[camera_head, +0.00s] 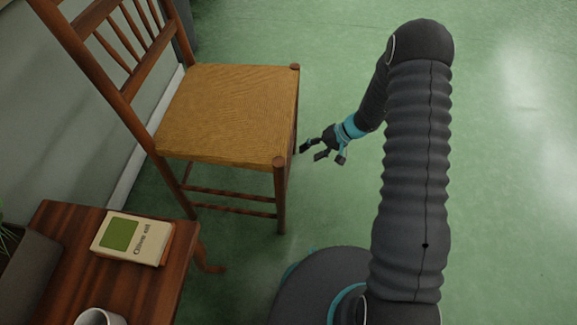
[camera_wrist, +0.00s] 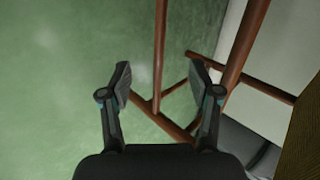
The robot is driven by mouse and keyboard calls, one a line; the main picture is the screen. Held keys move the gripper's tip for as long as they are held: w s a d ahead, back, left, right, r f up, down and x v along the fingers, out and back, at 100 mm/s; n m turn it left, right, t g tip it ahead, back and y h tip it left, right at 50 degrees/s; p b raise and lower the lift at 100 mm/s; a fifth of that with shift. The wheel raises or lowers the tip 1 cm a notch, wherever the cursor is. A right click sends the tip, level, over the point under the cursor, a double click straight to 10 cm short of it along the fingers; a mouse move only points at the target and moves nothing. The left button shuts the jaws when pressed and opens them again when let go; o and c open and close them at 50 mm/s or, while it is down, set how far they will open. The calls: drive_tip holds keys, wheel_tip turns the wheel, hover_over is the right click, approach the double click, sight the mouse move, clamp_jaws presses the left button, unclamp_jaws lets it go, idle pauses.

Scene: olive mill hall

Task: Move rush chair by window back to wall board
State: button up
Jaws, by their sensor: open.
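The rush chair (camera_head: 228,112) has a brown wooden frame and a woven tan seat. It stands upright on the green floor at the upper left in the head view, with its back toward the grey wall. My gripper (camera_head: 321,156) is open and empty at the right side of the chair, just below seat height. In the wrist view, my gripper's open fingers (camera_wrist: 160,85) point toward the chair's wooden legs and rungs (camera_wrist: 161,50). I cannot tell whether a finger touches the wood. No wall board can be made out.
A small wooden table (camera_head: 150,290) stands at the lower left, close to the chair. It bears a book (camera_head: 132,238), a white mug (camera_head: 100,317) and a dark planter (camera_head: 28,275). The grey wall (camera_head: 90,120) runs along the left. The green floor (camera_head: 490,190) at the right is clear.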

sight(288, 164)
drive_tip(key=shift+b+x, duration=3.15)
drive_tip(key=shift+x, duration=2.65)
clamp_jaws()
drive_tip(key=a+b, duration=0.1)
drive_tip(key=a, duration=0.8)
drive_tip(key=shift+s+b, duration=0.3)
drive_tip(key=shift+s, duration=0.1)
drive_tip(key=shift+a+r, duration=0.1)
drive_tip(key=shift+a, duration=0.1)
